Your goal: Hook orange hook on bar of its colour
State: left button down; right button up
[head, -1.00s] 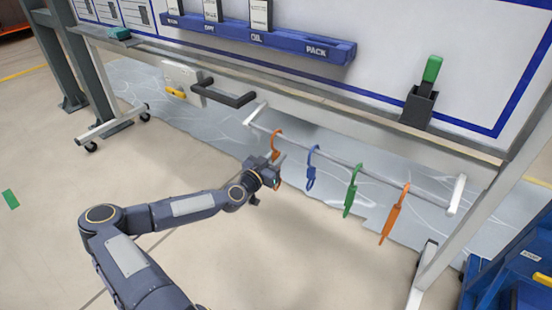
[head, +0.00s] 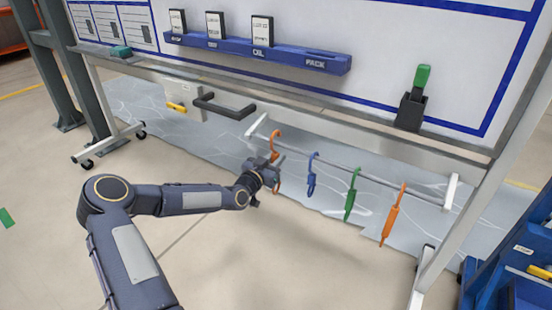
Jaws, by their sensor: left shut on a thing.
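An orange hook (head: 275,142) is at the left end of a grey bar (head: 334,164) under the board. Its curved top shows at the bar. I cannot tell whether it rests on the bar. My left gripper (head: 272,176) is shut on the lower part of this hook and hides some of it. To its right, a blue hook (head: 311,175), a green hook (head: 352,196) and a second orange hook (head: 393,215) hang from the same bar. No coloured bar shows. My right gripper is out of view.
The bar sits between white brackets (head: 450,191) below the board's frame. A black handle (head: 225,104) and a yellow-handled box (head: 184,99) are to the left. A blue rack (head: 515,265) stands at the lower right. The floor in front is clear.

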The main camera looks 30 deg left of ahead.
pick_arm(q)
jog(key=shift+s+a+r+p, duration=0.15)
jog(key=shift+s+p, duration=0.7)
jog(key=shift+s, duration=1.05)
jog(key=shift+s+a, duration=0.1)
jog(key=shift+s, duration=0.75)
jog(key=shift+s+a, duration=0.1)
jog(key=shift+s, duration=1.5)
